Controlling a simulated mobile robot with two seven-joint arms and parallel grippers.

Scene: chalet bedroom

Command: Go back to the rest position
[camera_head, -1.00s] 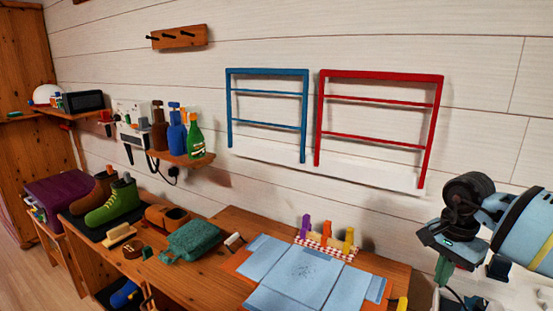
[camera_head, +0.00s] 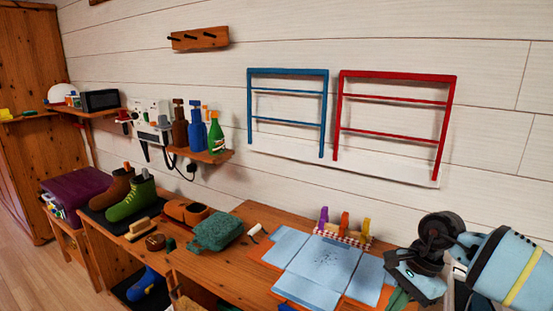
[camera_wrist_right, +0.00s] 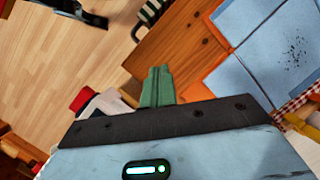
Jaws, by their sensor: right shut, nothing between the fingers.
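My right arm comes in from the right edge in the head view. Its gripper (camera_head: 398,299) points down beside the right end of the bench, partly cut off by the bottom edge. In the right wrist view the green fingers (camera_wrist_right: 158,80) are together with nothing between them, over the area by the bench edge and the floor. My left gripper does not show in the head view.
Blue (camera_head: 288,119) and red (camera_head: 395,132) racks hang on the wall. Bottles stand on a shelf (camera_head: 216,156). Open floor (camera_wrist_right: 60,60) shows in the wrist view.

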